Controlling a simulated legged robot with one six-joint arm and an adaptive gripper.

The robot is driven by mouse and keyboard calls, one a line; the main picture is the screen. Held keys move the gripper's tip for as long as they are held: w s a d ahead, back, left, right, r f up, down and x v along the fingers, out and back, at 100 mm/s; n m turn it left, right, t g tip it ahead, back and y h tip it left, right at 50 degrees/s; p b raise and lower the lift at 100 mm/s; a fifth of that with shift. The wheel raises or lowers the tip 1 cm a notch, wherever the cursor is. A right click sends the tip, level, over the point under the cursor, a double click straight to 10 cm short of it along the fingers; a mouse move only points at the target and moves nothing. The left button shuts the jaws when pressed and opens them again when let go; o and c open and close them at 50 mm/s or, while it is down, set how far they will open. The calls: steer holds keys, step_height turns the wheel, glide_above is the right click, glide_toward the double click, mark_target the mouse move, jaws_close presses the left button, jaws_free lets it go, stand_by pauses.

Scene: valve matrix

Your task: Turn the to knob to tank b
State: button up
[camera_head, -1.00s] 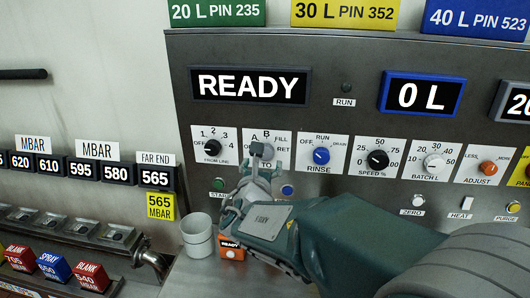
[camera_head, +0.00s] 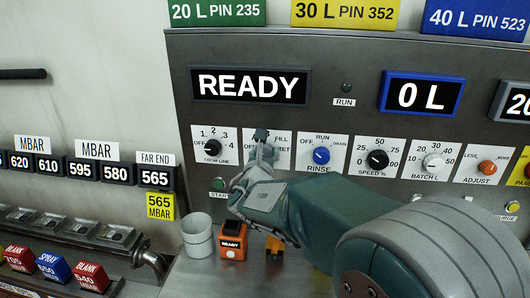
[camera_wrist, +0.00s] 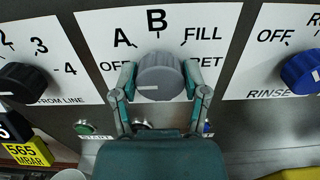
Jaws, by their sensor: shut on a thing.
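The TO knob is a grey round knob (camera_wrist: 160,77) on a white plate marked OFF, A, B, FILL and RET in the wrist view. A pale mark shows low on its face, left of centre; I cannot tell for sure which label it indicates. My gripper (camera_wrist: 162,88) is shut on this knob, one finger at its left side and one at its right. In the head view my gripper (camera_head: 262,150) reaches the TO plate and hides most of the knob and the A and B labels.
The black FROM LINE knob (camera_head: 212,147) is left of the TO knob, and the blue RINSE knob (camera_head: 321,155) is right. A green START button (camera_head: 218,184) lies below. A grey cup (camera_head: 198,236) and an orange READY box (camera_head: 232,241) stand under the panel.

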stand_by(0.3)
steer(key=m, duration=0.4)
steer(key=shift+m, duration=0.4)
steer(key=m, duration=0.4)
steer(key=shift+d+m, duration=0.1)
steer(key=shift+m, duration=0.2)
steer(key=m, duration=0.4)
steer(key=shift+f, duration=0.1)
steer(key=shift+f+m, duration=0.15)
steer(key=shift+m, duration=1.95)
steer(key=shift+f, duration=0.1)
steer(key=o, duration=1.1)
steer(key=shift+d, duration=0.1)
steer(key=shift+o, duration=0.2)
